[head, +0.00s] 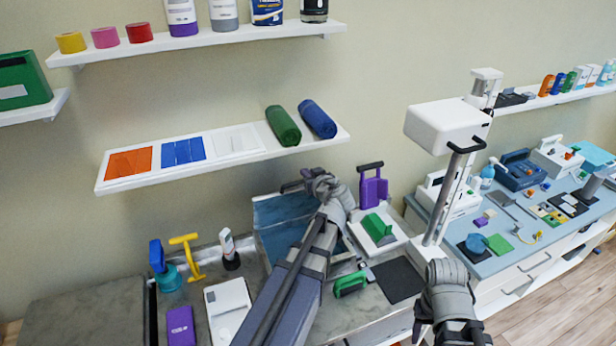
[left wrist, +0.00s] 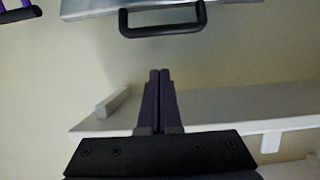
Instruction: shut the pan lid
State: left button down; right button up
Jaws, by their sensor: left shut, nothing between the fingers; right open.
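The pan (head: 268,262) sits on the grey counter, largely hidden behind my left arm. Its lid (head: 275,212) stands raised at the back, showing a blue inner face. In the left wrist view the metallic edge of the lid (left wrist: 95,8) and its black bar handle (left wrist: 162,28) show at the top. My left gripper (head: 288,187) is by the lid's upper edge. In the left wrist view its fingers (left wrist: 158,75) are shut and empty, pointing toward the handle with a gap between. My right gripper (head: 425,325) is open and empty, low at the right.
A wall shelf (head: 190,178) with coloured sheets and rolls hangs above the pan. A purple item with a black handle (head: 373,187) and a green block on a white base (head: 378,228) stand right of the pan. Bottles and a yellow tool (head: 187,257) stand left.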

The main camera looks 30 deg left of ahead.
pick_arm(q)
jog(key=w+a+f+b, duration=0.2)
jog(key=f, duration=0.1)
jog(key=w+a+f+b, duration=0.1)
jog(key=b, duration=0.1)
jog(key=shift+a+f, duration=0.3)
jog(key=shift+a, duration=0.05)
jog(key=shift+s+d, duration=0.25)
jog(key=shift+d, duration=0.05)
